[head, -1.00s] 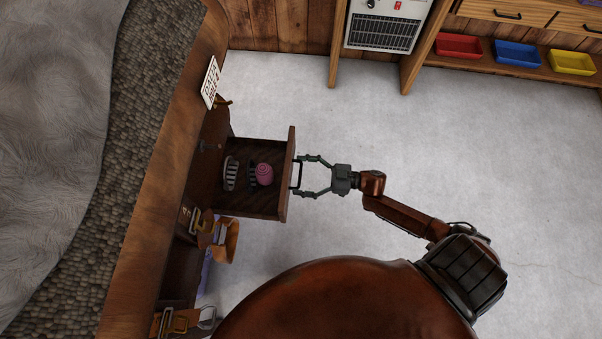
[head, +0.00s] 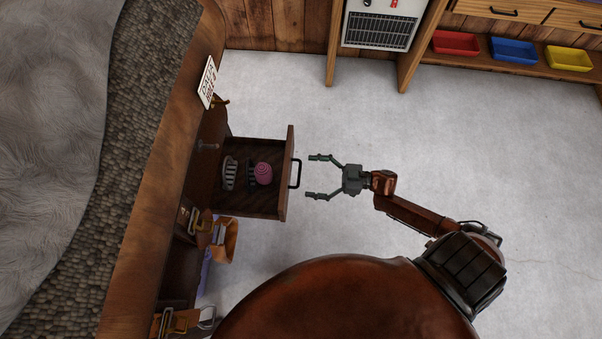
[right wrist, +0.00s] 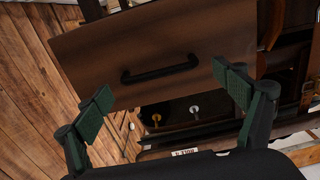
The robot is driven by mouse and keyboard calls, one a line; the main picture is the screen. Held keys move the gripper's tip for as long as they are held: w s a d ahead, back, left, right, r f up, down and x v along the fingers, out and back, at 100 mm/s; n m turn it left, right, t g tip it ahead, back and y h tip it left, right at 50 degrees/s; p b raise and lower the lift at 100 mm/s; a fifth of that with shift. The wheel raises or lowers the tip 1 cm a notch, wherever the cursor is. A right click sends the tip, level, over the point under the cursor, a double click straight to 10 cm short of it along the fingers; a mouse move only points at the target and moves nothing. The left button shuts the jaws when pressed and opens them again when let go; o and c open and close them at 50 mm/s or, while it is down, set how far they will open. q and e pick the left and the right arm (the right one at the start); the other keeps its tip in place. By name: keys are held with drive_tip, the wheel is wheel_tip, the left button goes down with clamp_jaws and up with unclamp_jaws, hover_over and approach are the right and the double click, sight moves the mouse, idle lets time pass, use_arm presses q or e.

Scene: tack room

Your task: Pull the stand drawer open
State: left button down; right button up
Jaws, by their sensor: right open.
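The stand drawer (head: 250,205) is pulled out from the dark wooden stand on the left in the head view. Inside it lie a pink coiled item (head: 264,173) and grey-black brush-like items (head: 230,173). Its black handle (head: 297,173) is on the front panel, and also shows in the right wrist view (right wrist: 160,70). My right gripper (head: 314,176) is open and empty, a short gap to the right of the handle, not touching it. In the right wrist view its two fingers (right wrist: 162,95) are spread in front of the drawer front (right wrist: 150,45). My left gripper is not seen.
Tan leather straps (head: 225,240) hang at the stand below the drawer. A heater (head: 380,28) and a shelf with red (head: 456,43), blue (head: 514,51) and yellow (head: 569,59) trays stand at the back. The grey floor right of the gripper is clear.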

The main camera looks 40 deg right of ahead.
drive_tip(key=v, duration=0.7)
drive_tip(key=shift+s+d, duration=0.25)
drive_tip(key=shift+f, duration=0.1)
